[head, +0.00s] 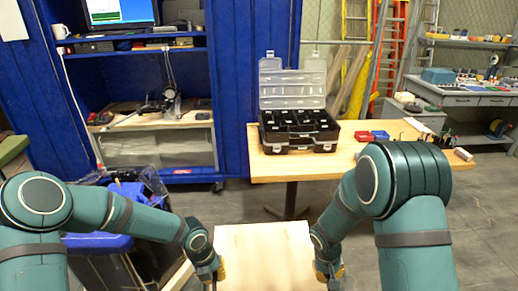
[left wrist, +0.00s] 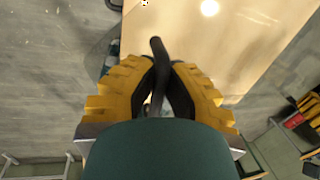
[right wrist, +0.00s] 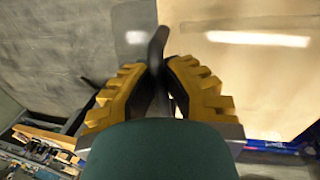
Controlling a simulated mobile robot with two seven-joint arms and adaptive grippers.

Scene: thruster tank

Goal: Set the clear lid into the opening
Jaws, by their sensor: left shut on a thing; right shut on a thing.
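My left gripper (head: 217,272) is at the left edge of a pale wooden surface (head: 262,255), low in the head view. In the left wrist view its yellow-padded fingers are shut on a dark bar-like handle (left wrist: 157,50). My right gripper (head: 329,271) is at the right edge of the same surface. In the right wrist view it is shut on a similar dark handle (right wrist: 157,42). I cannot clearly make out a clear lid between the handles; only faint see-through edges and glare show beside the wood. No opening can be made out.
A blue cabinet (head: 232,90) stands behind on the left. A blue-topped container (head: 98,243) is at the lower left.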

